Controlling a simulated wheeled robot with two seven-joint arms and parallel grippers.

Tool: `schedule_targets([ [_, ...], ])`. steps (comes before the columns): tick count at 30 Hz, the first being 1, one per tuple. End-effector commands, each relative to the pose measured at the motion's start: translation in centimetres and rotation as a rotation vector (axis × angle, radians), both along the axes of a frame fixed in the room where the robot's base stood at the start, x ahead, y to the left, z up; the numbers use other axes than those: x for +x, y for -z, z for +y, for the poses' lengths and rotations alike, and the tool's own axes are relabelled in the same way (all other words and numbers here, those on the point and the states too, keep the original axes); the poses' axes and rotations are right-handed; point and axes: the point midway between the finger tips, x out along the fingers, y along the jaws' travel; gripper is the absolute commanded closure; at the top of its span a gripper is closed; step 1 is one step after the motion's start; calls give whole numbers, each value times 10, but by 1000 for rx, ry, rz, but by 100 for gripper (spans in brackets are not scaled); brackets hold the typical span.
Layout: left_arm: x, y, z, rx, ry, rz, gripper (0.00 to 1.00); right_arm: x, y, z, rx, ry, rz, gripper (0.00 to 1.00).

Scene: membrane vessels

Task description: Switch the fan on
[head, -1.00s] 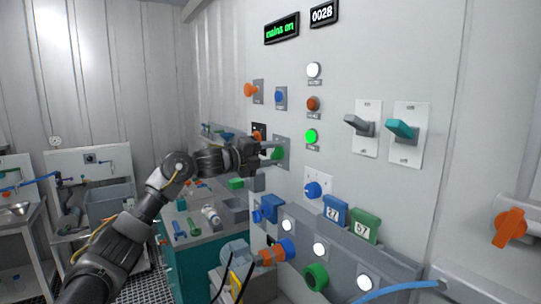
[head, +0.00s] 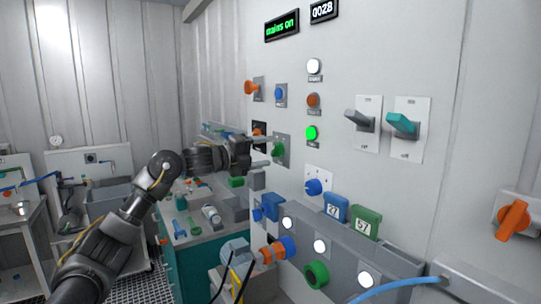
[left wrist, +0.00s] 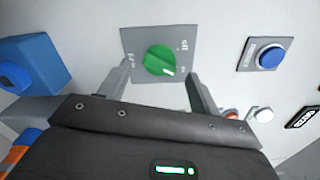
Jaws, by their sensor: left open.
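A green rotary knob (left wrist: 160,60) sits on a grey wall plate with an "off" label at its upper right. Its white mark points to the lower right; a small label beside the mark is hard to read. The knob (head: 280,149) also shows in the head view, on the panel wall. My left gripper (head: 266,151) is open in front of it. In the left wrist view its fingers (left wrist: 160,72) stand on either side of the knob, with gaps to it. I cannot read a fan label. My right gripper is not in view.
An orange knob (head: 252,88), a blue button (head: 280,95) and a lit green button (head: 312,133) are nearby on the wall. Two lever switches (head: 362,120) (head: 404,124) are further right. A blue box (left wrist: 35,62) protrudes left of the knob in the left wrist view.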

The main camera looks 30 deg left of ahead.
Motion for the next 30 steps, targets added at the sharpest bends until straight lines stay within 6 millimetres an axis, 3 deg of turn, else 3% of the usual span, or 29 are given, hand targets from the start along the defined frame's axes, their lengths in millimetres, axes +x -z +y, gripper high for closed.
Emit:
schedule_targets([
  [6, -39, 4, 24, 2, -4, -2, 37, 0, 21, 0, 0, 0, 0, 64],
  [12, -61, 2, 37, 1, -3, -2, 37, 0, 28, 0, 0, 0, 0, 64],
  [30, -68, 0, 41, -1, -1, -1, 37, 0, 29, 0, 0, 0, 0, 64],
])
